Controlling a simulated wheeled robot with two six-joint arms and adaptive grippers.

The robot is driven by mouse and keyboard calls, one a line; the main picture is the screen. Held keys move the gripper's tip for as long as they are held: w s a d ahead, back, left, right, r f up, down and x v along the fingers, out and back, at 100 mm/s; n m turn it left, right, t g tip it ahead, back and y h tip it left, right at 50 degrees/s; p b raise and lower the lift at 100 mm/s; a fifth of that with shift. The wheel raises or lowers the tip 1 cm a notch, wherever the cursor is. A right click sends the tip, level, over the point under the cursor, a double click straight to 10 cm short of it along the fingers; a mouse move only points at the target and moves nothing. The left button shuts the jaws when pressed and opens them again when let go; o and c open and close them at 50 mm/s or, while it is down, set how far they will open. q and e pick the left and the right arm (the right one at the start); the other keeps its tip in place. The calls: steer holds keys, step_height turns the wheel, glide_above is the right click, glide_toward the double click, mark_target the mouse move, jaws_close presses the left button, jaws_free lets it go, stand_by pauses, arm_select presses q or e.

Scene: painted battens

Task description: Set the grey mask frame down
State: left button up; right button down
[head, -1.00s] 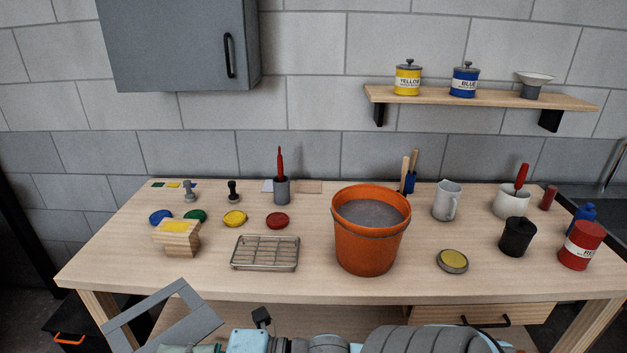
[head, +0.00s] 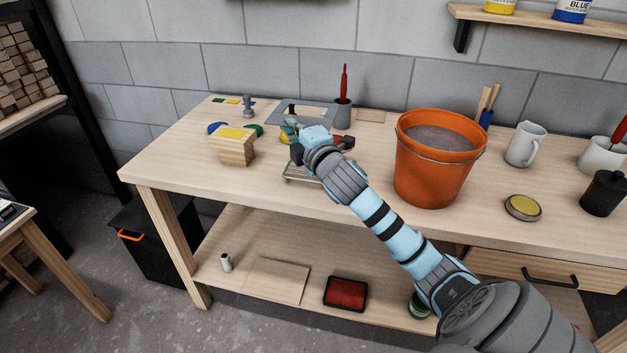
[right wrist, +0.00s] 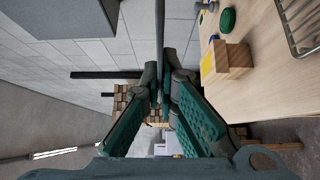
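The grey mask frame (head: 318,106) is a flat grey plate with an opening, over the back left part of the workbench in the head view. My right gripper (head: 291,124) is at its near edge, with the arm reaching in from the lower right. In the right wrist view the frame (right wrist: 159,35) shows edge-on as a thin bar between the two green-padded fingers (right wrist: 163,95), which are shut on it. There the frame looks apart from the bench top. My left gripper is out of view.
A wooden block (head: 233,150) and a stamp (head: 248,106) stand left of the gripper. A grey cup with a red-handled tool (head: 342,115) stands just right of the frame. The wire rack (head: 300,174) is partly hidden under my arm. An orange bucket (head: 436,170) stands right.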

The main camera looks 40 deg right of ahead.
mark_target(296, 200)
step_height(296, 200, down, 19)
steer(key=b, duration=0.6)
steer(key=shift+a+f+b, duration=0.1)
steer(key=shift+f+b, duration=0.05)
steer(key=shift+b, duration=0.2)
steer(key=c, duration=2.3)
jaws_free()
steer(key=shift+o, duration=1.1)
